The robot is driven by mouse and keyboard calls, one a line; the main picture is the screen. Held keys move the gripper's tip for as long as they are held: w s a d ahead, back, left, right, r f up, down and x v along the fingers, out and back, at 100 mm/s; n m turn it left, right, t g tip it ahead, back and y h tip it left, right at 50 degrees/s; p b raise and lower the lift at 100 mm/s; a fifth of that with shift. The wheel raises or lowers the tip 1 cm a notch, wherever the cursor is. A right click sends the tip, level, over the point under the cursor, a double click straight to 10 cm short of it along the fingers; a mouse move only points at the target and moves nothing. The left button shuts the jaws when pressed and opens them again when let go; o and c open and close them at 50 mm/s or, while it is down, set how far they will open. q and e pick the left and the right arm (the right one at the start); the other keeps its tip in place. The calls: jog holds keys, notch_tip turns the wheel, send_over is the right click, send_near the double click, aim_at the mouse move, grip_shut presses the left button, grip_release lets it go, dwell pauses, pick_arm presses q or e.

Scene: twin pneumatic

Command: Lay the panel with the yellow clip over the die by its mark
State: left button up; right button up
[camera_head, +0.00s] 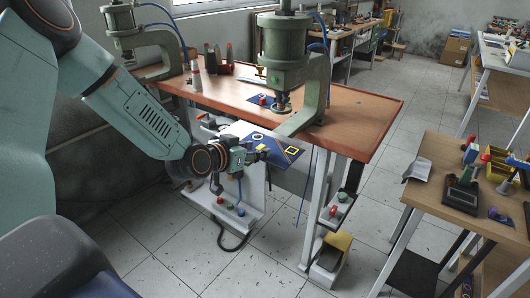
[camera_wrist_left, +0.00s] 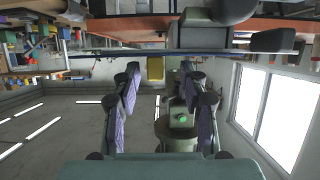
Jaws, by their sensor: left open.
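A dark blue panel (camera_head: 275,144) with a yellow square outline (camera_head: 292,150) and a white ring (camera_head: 258,137) shows at the front edge of the wooden bench, partly behind my left gripper. I cannot tell what holds it up. My left gripper (camera_head: 257,155) is open at its left end; whether it touches is unclear. In the left wrist view, which is upside down, the fingers (camera_wrist_left: 165,100) are spread with nothing clearly between them, and a thin blue edge (camera_wrist_left: 110,52) crosses above. A small red piece (camera_head: 263,99) sits on another blue plate under the green press (camera_head: 287,45). No die shows clearly. My right gripper is out of view.
A second green press (camera_head: 122,25) stands at the bench's left end. Several bottles (camera_head: 212,58) stand between the presses. The bench top (camera_head: 362,110) is bare at the right. A yellow pedal (camera_head: 338,245) lies on the floor. A side table (camera_head: 440,205) holds small parts.

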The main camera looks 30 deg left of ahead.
pick_arm(q)
jog(key=shift+d+r, duration=0.2)
jog(key=shift+d, duration=0.2)
jog(key=shift+c, duration=0.8)
jog(key=shift+a+f, duration=0.2)
jog(key=shift+a, duration=0.05)
jog(key=c, duration=0.4)
jog(key=shift+r, duration=0.1)
jog(key=c, duration=0.3)
jog(key=shift+d, duration=0.25)
grip_shut()
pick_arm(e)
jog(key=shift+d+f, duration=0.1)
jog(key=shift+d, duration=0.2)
pick_arm(q)
jog(key=shift+a, duration=0.2)
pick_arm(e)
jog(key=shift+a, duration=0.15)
